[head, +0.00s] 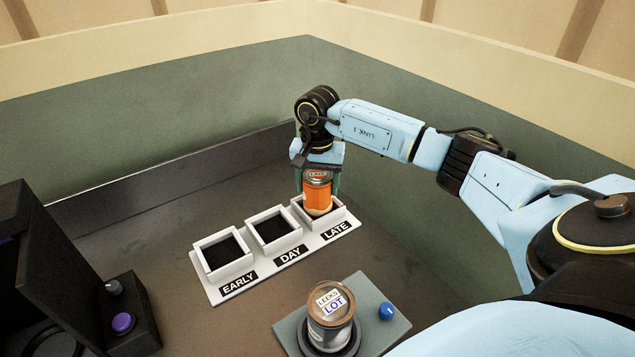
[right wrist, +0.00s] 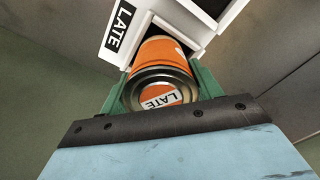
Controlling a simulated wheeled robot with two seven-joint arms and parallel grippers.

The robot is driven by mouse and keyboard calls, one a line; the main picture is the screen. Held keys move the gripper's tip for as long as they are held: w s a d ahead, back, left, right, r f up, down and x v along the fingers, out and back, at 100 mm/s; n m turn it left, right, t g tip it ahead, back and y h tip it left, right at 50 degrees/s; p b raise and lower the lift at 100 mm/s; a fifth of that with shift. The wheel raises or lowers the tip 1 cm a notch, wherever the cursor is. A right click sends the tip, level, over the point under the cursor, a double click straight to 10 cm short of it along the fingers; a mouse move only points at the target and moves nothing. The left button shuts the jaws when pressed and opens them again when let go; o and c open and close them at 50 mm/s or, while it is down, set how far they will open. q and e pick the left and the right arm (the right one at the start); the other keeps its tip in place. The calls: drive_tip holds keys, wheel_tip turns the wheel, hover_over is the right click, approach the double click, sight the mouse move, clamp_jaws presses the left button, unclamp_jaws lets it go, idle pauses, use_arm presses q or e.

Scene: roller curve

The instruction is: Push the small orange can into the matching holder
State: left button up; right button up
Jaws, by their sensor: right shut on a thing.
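A small orange can (head: 317,192) with a LATE label on its top is upright at the LATE holder (head: 343,221), the rightmost of three square holders. Its lower end appears to be within the holder's walls; the exact depth is hidden. My right gripper (head: 318,180) is shut on the can from above. In the right wrist view, the orange can (right wrist: 160,75) sits between the green fingers (right wrist: 158,92), its labelled end facing the camera. The white LATE holder (right wrist: 133,25) shows just beyond it. My left gripper is not in view.
The EARLY holder (head: 223,252) and DAY holder (head: 273,230) look empty. A larger can (head: 331,312) labelled LEEKS LOT stands on a grey-green stand with a blue knob (head: 387,312). A dark device with a purple knob (head: 123,323) is at left.

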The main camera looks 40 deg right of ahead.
drive_tip(key=shift+f+b, duration=0.45)
drive_tip(key=shift+f, duration=0.1)
idle(0.5)
drive_tip(key=o, duration=1.4)
drive_tip(key=shift+c, duration=0.2)
drive_tip(key=shift+r, duration=0.1)
drive_tip(key=shift+r+p, duration=2.95)
drive_tip(key=shift+r, duration=1.5)
